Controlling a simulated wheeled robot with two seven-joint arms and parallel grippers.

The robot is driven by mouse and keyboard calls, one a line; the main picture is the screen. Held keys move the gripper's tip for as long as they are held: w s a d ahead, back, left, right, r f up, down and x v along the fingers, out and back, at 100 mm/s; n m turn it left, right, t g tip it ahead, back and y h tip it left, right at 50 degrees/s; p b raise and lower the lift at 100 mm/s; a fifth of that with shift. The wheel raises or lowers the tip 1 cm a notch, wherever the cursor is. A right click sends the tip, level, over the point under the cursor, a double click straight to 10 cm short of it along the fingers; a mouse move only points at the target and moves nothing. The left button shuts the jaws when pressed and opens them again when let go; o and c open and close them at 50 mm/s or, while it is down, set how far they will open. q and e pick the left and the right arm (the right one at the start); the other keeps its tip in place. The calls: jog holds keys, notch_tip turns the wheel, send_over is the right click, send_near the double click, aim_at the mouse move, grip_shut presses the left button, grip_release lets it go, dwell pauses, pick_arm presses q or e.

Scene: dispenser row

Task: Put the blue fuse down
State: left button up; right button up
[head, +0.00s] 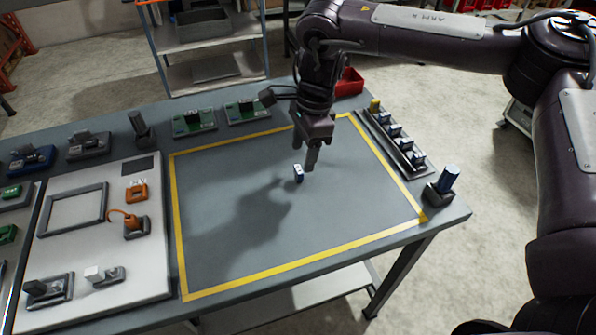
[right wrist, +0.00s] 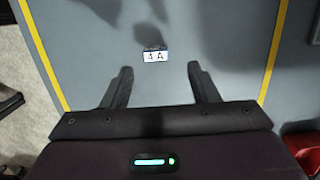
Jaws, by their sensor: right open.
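The blue fuse (head: 298,174) is a small block with a white label, inside the yellow-outlined area of the grey table (head: 300,235). It appears to stand on the tabletop. In the right wrist view the fuse (right wrist: 155,55) shows its label, "4A", just beyond the fingertips and between their lines. My right gripper (head: 306,161) points down beside the fuse. In the right wrist view its fingers (right wrist: 160,68) are spread, with nothing held between them. My left gripper is not in view.
A red bin (head: 349,82) and green boards (head: 194,122) are at the back. A white panel (head: 100,240) lies left. The outlined area is otherwise clear.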

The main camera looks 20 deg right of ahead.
aim_at(299, 169)
jog(key=f, duration=0.1)
jog(key=f+p, duration=0.1)
jog(key=f, duration=0.1)
jog(key=a+f, duration=0.1)
jog(key=shift+s+f, duration=0.25)
jog(key=shift+s, duration=0.1)
jog(key=shift+w+a+f, duration=0.1)
jog(key=shift+f, duration=0.35)
jog(key=c, duration=1)
jog(key=shift+c, duration=0.2)
jog(key=shift+r, duration=0.15)
